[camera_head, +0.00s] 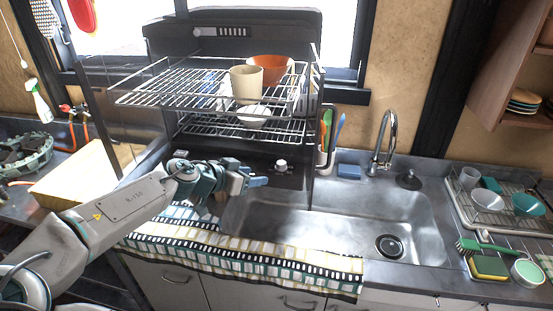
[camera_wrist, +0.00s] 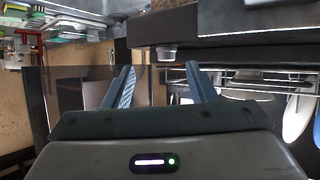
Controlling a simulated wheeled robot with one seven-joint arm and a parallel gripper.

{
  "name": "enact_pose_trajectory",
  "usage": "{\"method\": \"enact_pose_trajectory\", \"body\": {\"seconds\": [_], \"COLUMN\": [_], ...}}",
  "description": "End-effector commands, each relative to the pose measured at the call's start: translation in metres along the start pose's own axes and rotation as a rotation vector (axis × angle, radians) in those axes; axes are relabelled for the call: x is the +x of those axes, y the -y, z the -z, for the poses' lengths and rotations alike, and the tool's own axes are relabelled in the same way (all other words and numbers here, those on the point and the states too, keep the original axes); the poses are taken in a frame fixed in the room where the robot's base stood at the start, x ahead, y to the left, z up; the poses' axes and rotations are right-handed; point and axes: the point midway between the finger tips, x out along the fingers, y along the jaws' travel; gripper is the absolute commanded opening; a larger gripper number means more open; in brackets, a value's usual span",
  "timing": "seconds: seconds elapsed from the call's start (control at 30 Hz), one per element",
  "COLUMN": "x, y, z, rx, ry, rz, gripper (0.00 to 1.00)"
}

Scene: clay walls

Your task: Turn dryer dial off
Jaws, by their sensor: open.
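The dish dryer (camera_head: 165,40) is a dark open unit with wire racks, standing at the left end of the sink. Its dial (camera_head: 281,166) is a small pale knob on the dark lower front panel. My gripper (camera_head: 262,181) is in front of that panel, just left of and below the dial in the head view. In the wrist view, my gripper (camera_wrist: 160,76) has its two fingers apart with nothing between them. The dial (camera_wrist: 167,52) shows there beyond the fingertips, apart from them. I cannot read the dial's setting.
The upper wire rack (camera_head: 150,97) holds a cream cup (camera_head: 246,84) and an orange bowl (camera_head: 268,68). The steel sink (camera_head: 340,225) and faucet (camera_head: 386,140) are to the right. A striped towel (camera_head: 240,258) lies along the counter's front edge.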

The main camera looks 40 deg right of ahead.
Motion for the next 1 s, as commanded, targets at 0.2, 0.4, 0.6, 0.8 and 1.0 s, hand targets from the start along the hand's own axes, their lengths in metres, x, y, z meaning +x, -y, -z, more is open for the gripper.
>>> {"method": "enact_pose_trajectory", "body": {"seconds": [0.2,0.4,0.6,0.8,1.0], "x": [-0.029,-0.013,0.018,0.050,0.080], "y": [0.002,0.002,0.003,0.004,0.005], "z": [0.020,0.023,0.025,0.028,0.029], "rx": [0.061,0.066,0.064,0.064,0.062], "ry": [-0.077,-0.078,-0.077,-0.077,-0.077], "rz": [0.036,0.033,0.033,0.034,0.036], "gripper": [0.51,0.51,0.51,0.51,0.51]}}
